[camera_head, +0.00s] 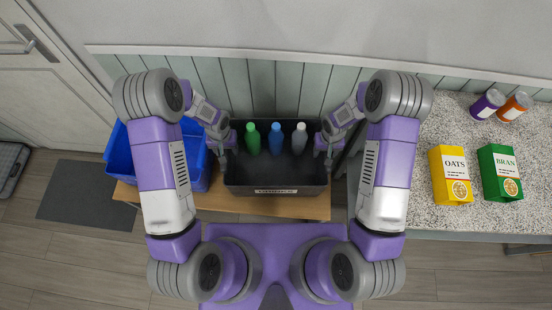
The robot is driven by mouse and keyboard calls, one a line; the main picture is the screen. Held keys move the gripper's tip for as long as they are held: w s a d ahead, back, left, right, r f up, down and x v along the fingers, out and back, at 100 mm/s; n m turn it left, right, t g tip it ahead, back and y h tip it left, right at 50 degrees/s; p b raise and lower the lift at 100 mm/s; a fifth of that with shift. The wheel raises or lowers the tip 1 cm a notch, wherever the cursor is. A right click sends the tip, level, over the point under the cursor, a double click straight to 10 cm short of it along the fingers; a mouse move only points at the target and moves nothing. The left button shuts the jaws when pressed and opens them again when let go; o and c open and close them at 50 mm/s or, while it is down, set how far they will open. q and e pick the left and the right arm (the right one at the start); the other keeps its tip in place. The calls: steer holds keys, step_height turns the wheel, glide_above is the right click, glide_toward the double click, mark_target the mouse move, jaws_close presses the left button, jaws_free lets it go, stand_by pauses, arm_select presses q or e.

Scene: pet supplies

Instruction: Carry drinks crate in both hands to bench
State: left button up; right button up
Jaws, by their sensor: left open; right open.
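The drinks crate (275,177) is a dark grey open box with a label on its near wall. It stands on a wooden bench (250,206) in front of me. A green bottle (253,139), a blue bottle (276,139) and a grey bottle (299,138) stand inside along its far side. My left gripper (225,148) is open at the crate's left end. My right gripper (327,150) is open at the right end. I cannot tell whether the fingers touch the crate, as the forearms and wrists partly cover the ends.
A blue bin (120,155) sits left of the crate, partly behind my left arm. A speckled counter (470,218) at the right holds a yellow oats box (450,175), a green bran box (499,173) and two jars (487,104). A dark mat (85,195) lies on the floor at the left.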

arm_select(q)
steer(key=shift+c, duration=0.3)
arm_select(e)
steer(key=shift+c, duration=0.3)
arm_select(q)
jaws_close()
arm_select(e)
jaws_close()
arm_select(q)
steer(key=shift+w+r, duration=0.15)
steer(key=shift+r, duration=0.05)
arm_select(e)
steer(key=shift+w+r, duration=0.15)
steer(key=shift+r, duration=0.05)
